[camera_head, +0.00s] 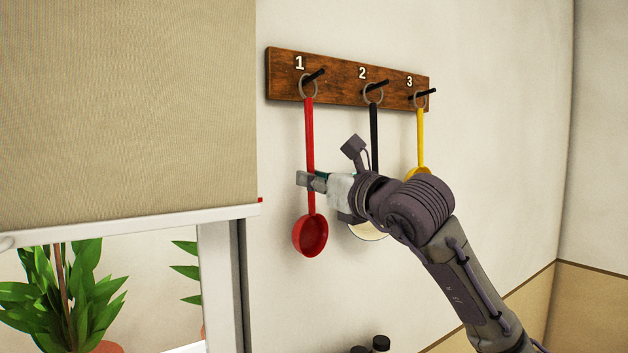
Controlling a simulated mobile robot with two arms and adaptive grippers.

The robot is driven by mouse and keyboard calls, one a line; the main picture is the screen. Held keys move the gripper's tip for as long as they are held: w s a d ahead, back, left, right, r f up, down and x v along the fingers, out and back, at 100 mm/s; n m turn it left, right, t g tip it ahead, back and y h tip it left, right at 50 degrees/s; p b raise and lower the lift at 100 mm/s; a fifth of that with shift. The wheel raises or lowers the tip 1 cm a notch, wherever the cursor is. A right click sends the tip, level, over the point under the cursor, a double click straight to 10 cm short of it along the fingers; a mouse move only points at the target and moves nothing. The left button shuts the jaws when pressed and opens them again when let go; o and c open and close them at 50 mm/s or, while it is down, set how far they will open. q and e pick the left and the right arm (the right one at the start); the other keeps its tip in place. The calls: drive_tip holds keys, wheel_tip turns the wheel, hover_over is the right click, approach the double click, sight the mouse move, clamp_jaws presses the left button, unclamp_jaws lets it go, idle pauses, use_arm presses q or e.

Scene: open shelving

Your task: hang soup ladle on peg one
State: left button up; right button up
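A red soup ladle (310,130) hangs upright at the left end of the rack, its bowl (311,236) at the bottom. The grey ring at its top is at peg one (314,76), under the number 1, and appears to be around the peg. My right gripper (309,181) reaches in from the right at the middle of the red handle. My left gripper is not in view.
The wooden rack (340,84) is on the wall. A black-handled utensil (374,135) hangs at peg two and a yellow one (421,135) at peg three, both partly behind my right arm. A blind (125,110) and a plant (60,295) are at left. Dark bottle tops (381,343) show below.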

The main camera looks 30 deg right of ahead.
drive_tip(key=o, duration=0.3)
drive_tip(key=shift+o, duration=0.2)
drive_tip(key=r+v, duration=0.1)
drive_tip(key=v, duration=1.1)
drive_tip(key=shift+f, duration=0.4)
